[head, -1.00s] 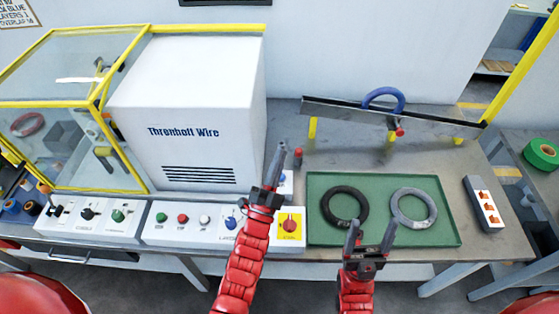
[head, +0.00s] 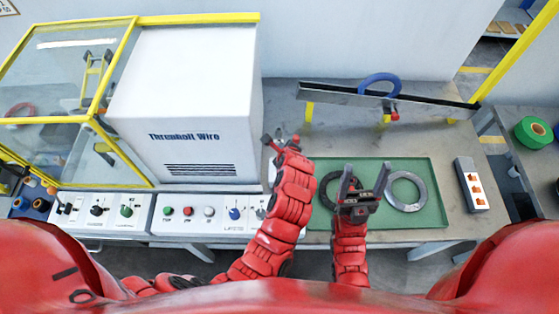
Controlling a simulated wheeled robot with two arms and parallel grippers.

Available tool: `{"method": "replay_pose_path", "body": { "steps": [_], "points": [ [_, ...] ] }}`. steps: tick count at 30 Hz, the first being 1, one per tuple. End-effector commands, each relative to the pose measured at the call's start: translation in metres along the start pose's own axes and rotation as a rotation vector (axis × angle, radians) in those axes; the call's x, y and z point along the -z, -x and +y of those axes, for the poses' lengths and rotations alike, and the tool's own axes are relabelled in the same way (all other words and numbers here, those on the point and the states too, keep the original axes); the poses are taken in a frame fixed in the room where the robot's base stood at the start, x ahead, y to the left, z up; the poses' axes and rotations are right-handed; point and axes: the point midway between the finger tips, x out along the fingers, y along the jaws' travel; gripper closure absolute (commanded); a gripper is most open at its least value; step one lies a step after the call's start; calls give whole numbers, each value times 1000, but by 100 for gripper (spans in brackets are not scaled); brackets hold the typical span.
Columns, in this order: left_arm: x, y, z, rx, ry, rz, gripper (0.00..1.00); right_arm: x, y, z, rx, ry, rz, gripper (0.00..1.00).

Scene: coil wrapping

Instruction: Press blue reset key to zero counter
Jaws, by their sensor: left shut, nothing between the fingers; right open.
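My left gripper (head: 268,139) is shut and empty. It is above the bench just right of the white machine, near a small white box (head: 271,172) that is mostly hidden behind my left arm. No blue key can be made out on the visible part of that box. A blue knob (head: 235,213) is on the front control panel (head: 190,226), left of my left forearm. My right gripper (head: 365,175) is open and empty, over the green tray (head: 428,218), in front of the dark coil.
A white machine (head: 195,95) with a yellow-framed guard stands left. A dark coil (head: 328,186) and a grey coil (head: 406,190) lie in the tray. A socket strip (head: 472,184) is right. A rail (head: 430,106) with a blue coil (head: 379,84) runs behind.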

Motion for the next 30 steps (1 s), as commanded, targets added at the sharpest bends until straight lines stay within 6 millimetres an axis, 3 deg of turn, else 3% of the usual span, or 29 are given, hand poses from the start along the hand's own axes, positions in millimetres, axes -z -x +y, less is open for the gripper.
{"method": "replay_pose_path", "body": {
  "steps": [11, 26, 30],
  "points": [
    [5, -8, 5, 3, 3, 0, 100, -2, 11, -1, 0, 0, 0, 29],
    [34, -49, 34, 5, 5, 0, 100, -14, 80, -4, 0, 0, 0, 29],
    [39, -56, 38, 6, 2, -2, 100, -13, 78, -4, 0, 0, 0, 29]
  ]
}}
